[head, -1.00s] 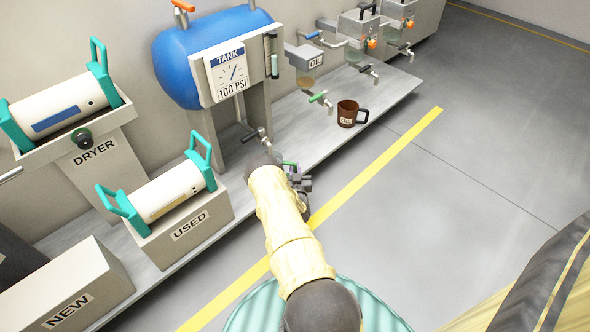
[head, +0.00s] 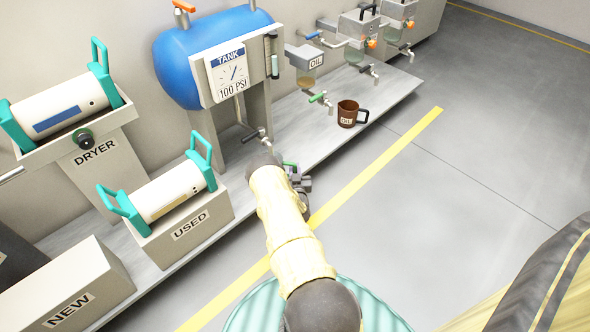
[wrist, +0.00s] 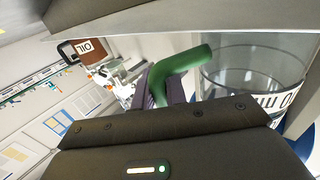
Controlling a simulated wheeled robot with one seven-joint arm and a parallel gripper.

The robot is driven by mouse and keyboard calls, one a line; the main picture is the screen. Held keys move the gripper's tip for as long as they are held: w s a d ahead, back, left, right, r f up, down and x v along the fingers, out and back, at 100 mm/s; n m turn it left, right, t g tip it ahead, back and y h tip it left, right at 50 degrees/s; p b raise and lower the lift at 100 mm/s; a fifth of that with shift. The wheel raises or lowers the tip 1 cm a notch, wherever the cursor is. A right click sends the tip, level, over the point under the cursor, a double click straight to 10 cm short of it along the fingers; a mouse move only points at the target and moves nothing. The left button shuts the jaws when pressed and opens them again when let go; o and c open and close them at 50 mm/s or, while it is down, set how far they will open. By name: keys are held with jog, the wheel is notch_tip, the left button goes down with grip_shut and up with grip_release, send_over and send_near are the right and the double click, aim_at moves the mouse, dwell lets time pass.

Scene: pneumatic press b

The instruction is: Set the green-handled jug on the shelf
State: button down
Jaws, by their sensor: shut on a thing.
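The green-handled jug (wrist: 255,75) is clear, with a dark-lettered white label, and fills the right of the wrist view. Its green handle (wrist: 178,75) is between the purple fingers of my gripper (wrist: 163,85), which is shut on it. In the head view my gripper (head: 299,180) is at the front edge of the grey shelf (head: 390,92), below the tank. The jug is mostly hidden there behind my arm. I cannot tell whether its base touches anything.
A brown OIL jug (head: 347,114) stands on the shelf to the right, under taps including a green-handled one (head: 317,97). The blue tank (head: 180,70) and its tap (head: 258,134) are behind my gripper. The USED block (head: 190,225) is left. Shelf right of the brown jug is clear.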

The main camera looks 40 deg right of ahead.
jog(key=shift+d+f, duration=0.1)
jog(key=shift+f, duration=0.3)
jog(key=c, duration=1.3)
grip_release()
jog(key=shift+c, duration=0.2)
jog(key=p+v, duration=0.8)
jog(key=v, duration=0.9)
jog(key=shift+s, duration=0.2)
jog(key=shift+r, duration=0.1)
